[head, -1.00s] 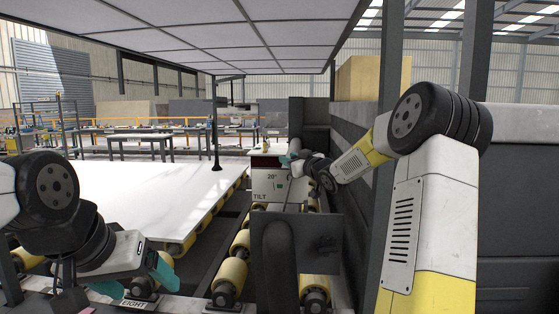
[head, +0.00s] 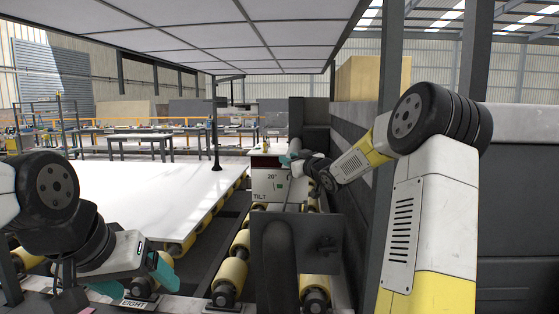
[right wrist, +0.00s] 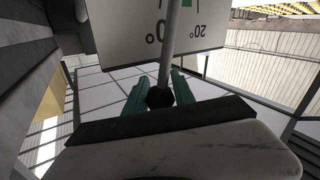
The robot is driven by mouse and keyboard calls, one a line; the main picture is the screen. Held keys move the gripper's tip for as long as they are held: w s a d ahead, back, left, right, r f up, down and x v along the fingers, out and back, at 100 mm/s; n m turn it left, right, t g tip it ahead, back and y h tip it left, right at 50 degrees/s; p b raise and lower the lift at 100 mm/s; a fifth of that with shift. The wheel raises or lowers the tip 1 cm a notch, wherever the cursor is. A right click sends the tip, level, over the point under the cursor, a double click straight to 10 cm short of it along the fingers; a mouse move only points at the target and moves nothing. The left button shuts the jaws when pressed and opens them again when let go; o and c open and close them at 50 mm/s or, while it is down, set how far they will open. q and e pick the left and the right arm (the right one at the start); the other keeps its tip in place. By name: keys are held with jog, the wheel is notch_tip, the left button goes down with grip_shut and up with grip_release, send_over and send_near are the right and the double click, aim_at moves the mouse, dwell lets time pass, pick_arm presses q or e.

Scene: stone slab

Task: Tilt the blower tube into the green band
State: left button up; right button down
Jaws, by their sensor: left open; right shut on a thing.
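A white plate marked TILT (head: 266,187) stands past the rollers in the head view, with a 20° mark and a small green band (head: 279,184). The green band also shows at the top of the right wrist view (right wrist: 187,3). A grey rod (right wrist: 172,48) crosses the plate beside the band and ends in a black knob (right wrist: 160,97). My right gripper (head: 291,160) is shut on the knob, between its teal fingers. My left gripper (head: 135,281) is open and empty at the lower left. I cannot tell which part is the blower tube.
A large white slab (head: 130,190) lies on yellow rollers (head: 232,270) at the left. A dark bracket (head: 325,245) and thick dark tube (head: 278,265) stand in the foreground. A dark wall (head: 345,205) runs close along the right side.

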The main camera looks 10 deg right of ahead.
jog(key=shift+n+g+h, duration=0.4)
jog(key=shift+n+g, duration=0.3)
jog(key=shift+n, duration=0.2)
jog(key=shift+w+a+r, duration=0.1)
jog(key=shift+w+a, duration=0.15)
jog(key=shift+a, duration=0.6)
jog(key=shift+w+a+f, duration=0.1)
jog(key=shift+w+a, duration=0.1)
jog(key=shift+a, duration=0.65)
jog(key=shift+w+a+r, duration=0.1)
jog(key=shift+w+a, duration=0.15)
jog(key=shift+a, duration=0.6)
jog(key=c, duration=1.1)
grip_release()
jog(key=shift+a, duration=0.1)
jog(key=shift+o, duration=0.2)
jog(key=f+v, duration=0.1)
jog(key=v, duration=0.6)
jog(key=shift+s+d+r, duration=0.25)
jog(key=shift+s+r, duration=0.15)
jog(key=shift+r, duration=0.1)
